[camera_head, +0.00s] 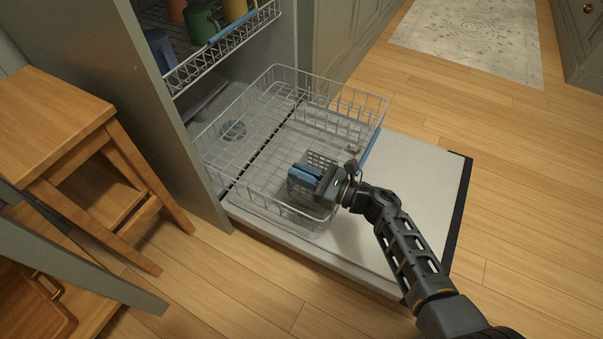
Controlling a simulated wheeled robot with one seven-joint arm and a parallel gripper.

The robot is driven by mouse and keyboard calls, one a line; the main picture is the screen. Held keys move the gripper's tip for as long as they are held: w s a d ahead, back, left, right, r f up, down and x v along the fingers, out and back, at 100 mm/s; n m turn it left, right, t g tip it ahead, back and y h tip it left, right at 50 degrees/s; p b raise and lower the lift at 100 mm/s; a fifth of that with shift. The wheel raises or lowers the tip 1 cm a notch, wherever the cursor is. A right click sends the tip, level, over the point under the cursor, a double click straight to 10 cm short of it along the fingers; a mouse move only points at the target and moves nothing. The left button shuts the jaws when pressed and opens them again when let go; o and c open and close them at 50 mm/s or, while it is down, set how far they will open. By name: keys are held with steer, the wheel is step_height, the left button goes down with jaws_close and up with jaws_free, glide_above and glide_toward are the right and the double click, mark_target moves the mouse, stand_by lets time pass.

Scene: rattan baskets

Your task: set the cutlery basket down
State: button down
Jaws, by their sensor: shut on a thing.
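The cutlery basket (320,161) is a small grey lattice basket with a blue part near its top. It is at the front right corner of the lower dishwasher rack (337,98). My gripper (318,180) is at the basket's near right side and shut on it. The gripper and wrist hide part of the basket. I cannot tell whether the basket's underside touches the rack floor. The lower rack is a grey wire rack, pulled out over the open dishwasher door (424,180).
The upper rack (222,48) holds several cups, among them a green mug (201,24). A wooden step stool (62,118) stands at the left. The rest of the lower rack looks empty. Wooden floor (520,200) is clear at the right, with a pale rug (470,35) beyond.

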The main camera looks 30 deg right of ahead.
steer(key=shift+f, duration=0.1)
steer(key=c, duration=1.1)
jaws_free()
steer(key=shift+s+d, duration=0.1)
steer(key=shift+s, duration=0.05)
steer(key=p+v, duration=0.1)
steer(key=v, duration=1)
steer(key=shift+s+d+p, duration=0.2)
steer(key=shift+s+p, duration=0.1)
steer(key=shift+p, duration=0.05)
